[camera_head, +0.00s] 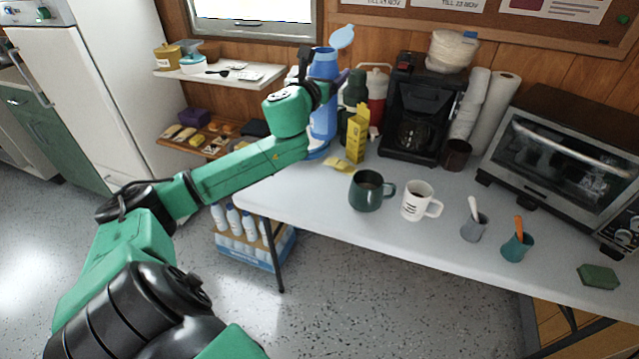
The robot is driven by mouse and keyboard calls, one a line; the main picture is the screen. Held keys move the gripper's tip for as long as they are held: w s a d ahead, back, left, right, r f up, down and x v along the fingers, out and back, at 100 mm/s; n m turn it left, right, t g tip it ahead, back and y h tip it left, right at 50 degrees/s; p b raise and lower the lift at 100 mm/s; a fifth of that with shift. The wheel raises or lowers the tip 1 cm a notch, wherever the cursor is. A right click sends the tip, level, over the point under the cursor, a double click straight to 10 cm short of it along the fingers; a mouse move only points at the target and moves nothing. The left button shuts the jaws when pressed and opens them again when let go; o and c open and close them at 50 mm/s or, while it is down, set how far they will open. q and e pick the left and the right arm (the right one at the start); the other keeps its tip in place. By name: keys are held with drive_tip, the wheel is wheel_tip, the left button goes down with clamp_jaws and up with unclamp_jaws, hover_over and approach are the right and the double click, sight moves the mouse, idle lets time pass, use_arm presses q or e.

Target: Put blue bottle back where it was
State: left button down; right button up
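The blue bottle (322,123) is upright at the back left of the white table (310,205), with a light blue lid (342,37) tilted open at its top. My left gripper (329,84) reaches it from the left, and its dark fingers close around the bottle's upper part. My wrist hides some of the bottle's left side. I cannot tell whether its base touches the table. My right gripper is not in view.
Close right of the bottle are a yellow carton (357,134), a dark green flask (354,88) and a red flask (377,92). A coffee maker (414,110), green mug (367,191), white mug (417,201) and toaster oven (565,160) stand further right. The table's front left is clear.

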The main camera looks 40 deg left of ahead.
use_arm(q)
drive_tip(key=shift+s+a+r+y, duration=0.1)
drive_tip(key=shift+a+r+y, duration=0.25)
drive_tip(key=shift+a, duration=0.15)
drive_tip(key=shift+a+f, duration=0.15)
drive_tip(key=shift+f, duration=0.2)
wheel_tip(320, 180, down, 19)
drive_tip(key=b, duration=0.6)
drive_tip(key=shift+f, duration=0.15)
drive_tip(key=shift+f, duration=0.2)
unclamp_jaws()
drive_tip(key=shift+r, duration=0.1)
